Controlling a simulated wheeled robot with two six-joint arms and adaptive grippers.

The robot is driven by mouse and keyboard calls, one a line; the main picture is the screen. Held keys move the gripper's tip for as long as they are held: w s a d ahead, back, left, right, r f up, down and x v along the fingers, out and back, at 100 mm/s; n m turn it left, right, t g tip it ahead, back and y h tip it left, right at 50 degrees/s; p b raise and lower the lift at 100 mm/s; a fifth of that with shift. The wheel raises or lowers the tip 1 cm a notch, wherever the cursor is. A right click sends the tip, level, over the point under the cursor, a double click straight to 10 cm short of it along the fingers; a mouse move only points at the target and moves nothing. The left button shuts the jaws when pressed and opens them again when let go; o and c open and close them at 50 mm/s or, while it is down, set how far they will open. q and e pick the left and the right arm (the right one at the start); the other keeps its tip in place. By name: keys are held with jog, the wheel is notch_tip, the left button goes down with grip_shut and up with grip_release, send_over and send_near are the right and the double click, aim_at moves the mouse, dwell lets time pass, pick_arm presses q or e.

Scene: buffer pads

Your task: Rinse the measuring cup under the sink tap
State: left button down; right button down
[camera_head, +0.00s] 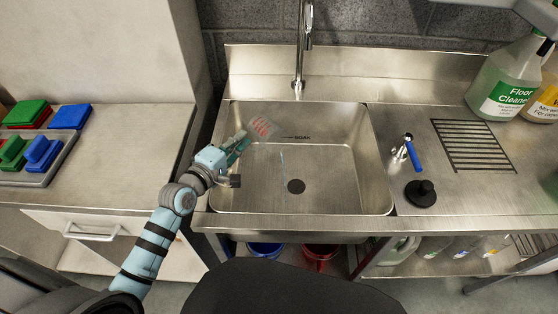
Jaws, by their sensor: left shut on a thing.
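A clear measuring cup with red markings (263,127) is held in my left gripper (241,142) over the left back part of the steel sink basin (335,165). The cup looks tilted; its exact outline is faint. My left gripper is shut on the cup. The chrome tap (301,50) rises behind the basin, to the right of the cup. A thin pale line below the tap may be water; I cannot tell for sure. A lever with a blue handle (413,155) is on the right deck. My right gripper is not in view.
A black knob-like stopper (421,192) sits on the right deck near a drain grille (472,146). Floor cleaner bottles (507,80) stand at the back right. Green and blue pads lie in a grey tray (62,160) at left. The basin floor is clear around the drain (296,186).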

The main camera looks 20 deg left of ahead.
pick_arm(q)
jog(key=w+a+f+n+g+h, duration=0.3)
jog(key=n+g+h, duration=0.3)
jog(key=n, duration=0.5)
jog(key=shift+w+a+f+g+p, duration=0.25)
jog(key=shift+a+f+g+p, duration=0.2)
jog(key=shift+a+g, duration=0.2)
